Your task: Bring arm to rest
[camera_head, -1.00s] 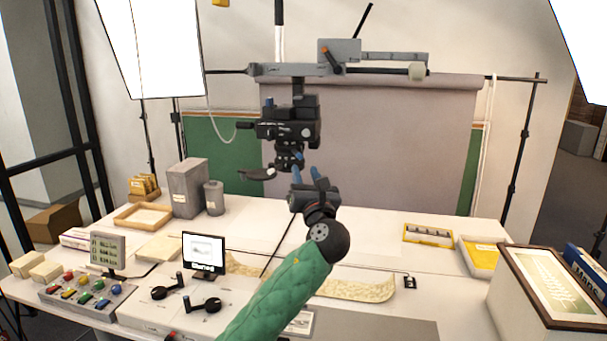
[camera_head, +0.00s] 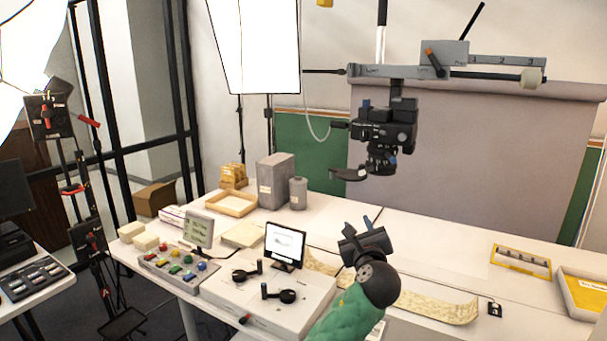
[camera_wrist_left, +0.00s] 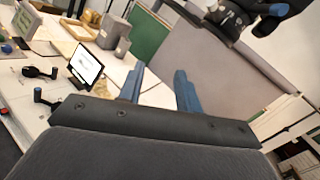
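My left arm, in a green sleeve, comes up from the bottom of the head view. My left gripper (camera_head: 358,224) is raised in front of the table with its blue fingers pointing up and away. In the left wrist view the two blue fingers (camera_wrist_left: 160,85) stand apart with nothing between them, so it is open and empty. My right arm and gripper are not in view.
The white table (camera_head: 420,238) holds a small monitor (camera_head: 285,243), a button panel (camera_head: 178,268), grey boxes (camera_head: 276,180) and a long patterned strip (camera_head: 438,306). A camera (camera_head: 385,130) hangs above it. A yellow-edged tray (camera_head: 521,260) lies at right.

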